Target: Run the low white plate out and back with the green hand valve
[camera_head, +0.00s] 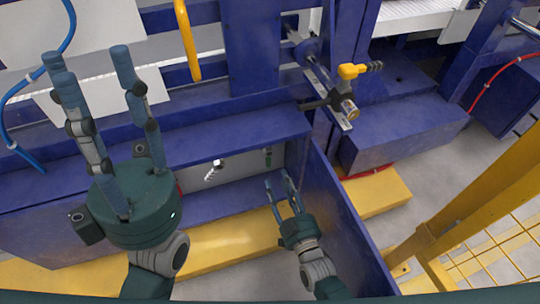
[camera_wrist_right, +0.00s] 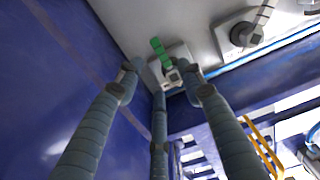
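The green hand valve (camera_head: 268,157) is small and sits on a light panel inside the blue recess. In the right wrist view its green lever (camera_wrist_right: 160,50) stands out from a small metal body. My right gripper (camera_head: 280,178) has its fingers apart just in front of the valve; the wrist view shows them spread around it, and I cannot tell if they touch. My left gripper (camera_head: 90,62) is open and empty, raised at the left. A low white plate (camera_head: 110,97) shows behind the left fingers, partly hidden by them, below a larger white plate (camera_head: 90,25).
A silver fitting (camera_head: 213,170) sits left of the green valve. A yellow-handled valve (camera_head: 352,71) is on the blue frame above right. A blue wall (camera_head: 345,225) stands close right of my right gripper. A dark round knob (camera_wrist_right: 245,35) is near the valve.

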